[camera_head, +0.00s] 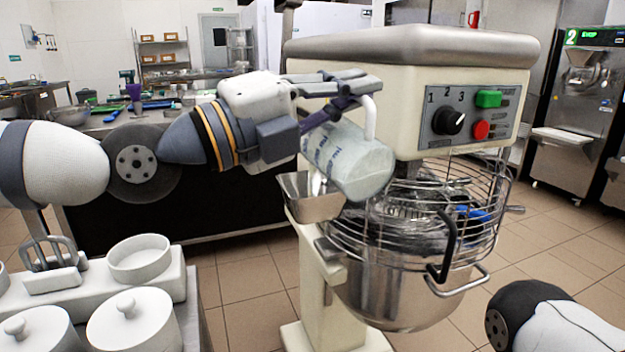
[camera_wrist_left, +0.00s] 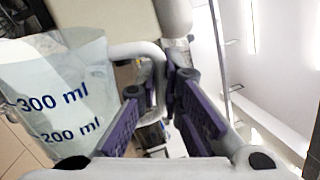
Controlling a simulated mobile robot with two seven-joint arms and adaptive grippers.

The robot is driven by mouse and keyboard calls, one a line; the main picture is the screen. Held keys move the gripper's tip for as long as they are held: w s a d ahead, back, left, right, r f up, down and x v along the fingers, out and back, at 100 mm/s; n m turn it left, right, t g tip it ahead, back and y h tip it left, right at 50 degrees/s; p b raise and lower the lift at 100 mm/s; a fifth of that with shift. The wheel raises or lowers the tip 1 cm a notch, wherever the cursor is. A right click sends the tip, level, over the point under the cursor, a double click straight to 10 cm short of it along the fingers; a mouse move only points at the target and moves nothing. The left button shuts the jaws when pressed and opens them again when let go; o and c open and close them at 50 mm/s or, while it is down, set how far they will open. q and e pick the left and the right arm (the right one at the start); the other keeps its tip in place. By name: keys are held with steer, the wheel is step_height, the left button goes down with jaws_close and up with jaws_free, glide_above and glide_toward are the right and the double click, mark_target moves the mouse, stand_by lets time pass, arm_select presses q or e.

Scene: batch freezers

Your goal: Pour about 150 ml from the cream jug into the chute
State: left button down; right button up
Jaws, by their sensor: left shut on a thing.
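The cream jug (camera_head: 352,160) is a clear, pale measuring jug with blue ml marks. It is strongly tilted above the metal chute (camera_head: 308,203) on the mixer's side. A short white streak shows between the jug's lower left side and the chute; it looks like cream running in. The cream level inside the jug is unclear. My left gripper (camera_head: 357,92) is shut on the jug's white handle. In the left wrist view its purple fingers (camera_wrist_left: 168,95) close around the handle, and the jug (camera_wrist_left: 58,95) shows 300 ml and 200 ml marks. My right gripper is out of view.
The big mixer (camera_head: 405,50) has a wire guard (camera_head: 430,215) over its steel bowl (camera_head: 395,295), close to the jug's right. White lidded pots (camera_head: 135,320) stand on the left counter. A freezer machine (camera_head: 575,110) stands at the far right.

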arm_select(q)
steer(key=shift+s+r, duration=0.1)
steer(key=shift+r, duration=0.2)
steer(key=shift+f+n, duration=0.2)
steer(key=shift+n, duration=0.1)
steer(key=shift+r, duration=0.2)
steer(key=shift+w, duration=0.25)
steer(key=shift+a+r+n+p, duration=0.1)
steer(key=shift+r+n+p, duration=0.05)
steer(key=shift+n+p, duration=0.15)
steer(key=shift+w, duration=0.1)
steer(key=shift+s+d+f+b, duration=0.2)
steer(key=shift+s+f+b, duration=0.1)
steer(key=shift+f, duration=0.3)
steer(key=m, duration=0.1)
steer(key=s+m, duration=0.2)
steer(key=shift+d+f, duration=0.3)
steer(key=shift+d, duration=0.05)
steer(key=shift+w+g, duration=0.1)
steer(key=shift+g, duration=0.2)
steer(key=shift+f, duration=0.1)
